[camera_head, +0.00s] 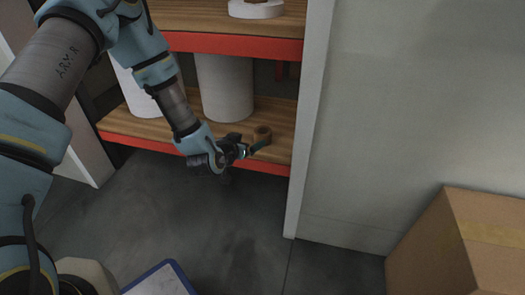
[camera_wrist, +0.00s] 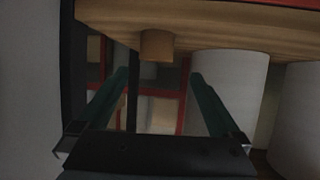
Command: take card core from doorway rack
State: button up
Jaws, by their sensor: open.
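The card core (camera_head: 262,132) is a small brown cylinder standing near the front right of the rack's wooden lower shelf (camera_head: 283,117). My gripper (camera_head: 259,146) is open, its dark green fingers pointing at the core from the shelf's front edge. The wrist view looks upside down. There, the core (camera_wrist: 157,45) lies in line with the gap between my two fingertips (camera_wrist: 160,73), a little beyond them. Nothing is between the fingers. I cannot tell whether a fingertip touches the core.
A large white roll (camera_head: 225,88) stands behind my wrist on the same shelf, with another (camera_head: 137,92) to its left. The upper shelf (camera_head: 235,46) is overhead. A pale door frame (camera_head: 309,120) is close on the right. A cardboard box (camera_head: 425,250) stands at lower right.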

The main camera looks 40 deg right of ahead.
aim_at(259, 137)
jog(key=d+f, duration=0.1)
jog(key=d+f+b, duration=0.1)
jog(key=d, duration=0.1)
jog(key=d+f, duration=0.1)
jog(key=shift+w+d+b, duration=0.35)
jog(key=shift+w, duration=0.05)
jog(key=b+x, duration=0.2)
jog(key=x, duration=0.3)
jog(key=shift+w+f+b, duration=0.15)
jog(key=shift+w+b, duration=0.15)
jog(key=shift+w+d, duration=0.1)
jog(key=shift+d, duration=0.3)
jog(key=c, duration=1.2)
jog(key=shift+c, duration=0.2)
